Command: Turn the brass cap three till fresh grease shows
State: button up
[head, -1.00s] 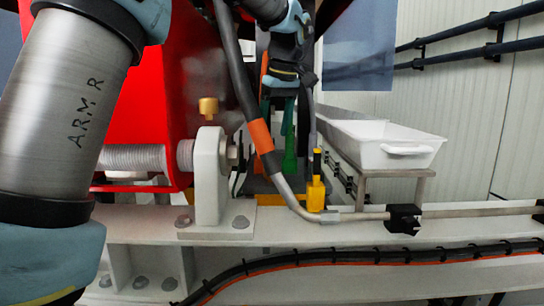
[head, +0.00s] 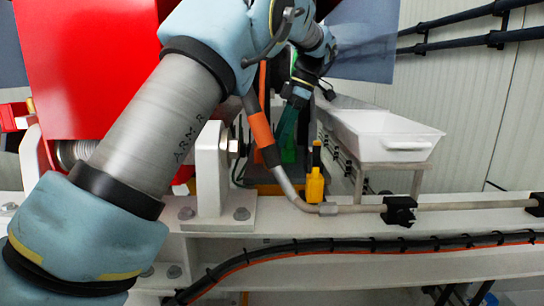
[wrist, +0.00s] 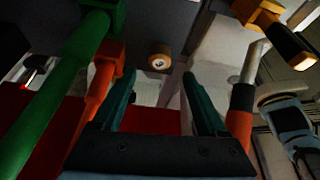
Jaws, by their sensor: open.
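In the wrist view a small round brass-coloured cap (wrist: 159,61) faces the camera, beyond and between the fingers. I cannot read a number on it. My gripper (wrist: 163,95) is open, with two dark teal fingers apart and nothing between their tips. In the head view my gripper (head: 288,122) hangs behind the hose, its fingers partly hidden. The white bearing block (head: 210,165) stands on the beam, and my arm crosses just above and left of it. The top of the block, where a brass cap showed earlier, is now covered by my arm. No grease is visible.
An orange-banded hose (head: 262,130) runs down to a pipe along the white beam (head: 330,225). A yellow tool (head: 315,185) stands beside it. Green (wrist: 75,65) and orange (wrist: 98,90) handles lie close left of the fingers. A white tray (head: 390,145) stands right.

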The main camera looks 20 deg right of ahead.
jog(key=x, duration=0.6)
jog(key=shift+a+f+p, duration=0.15)
jog(key=shift+f+p, duration=0.2)
grip_shut()
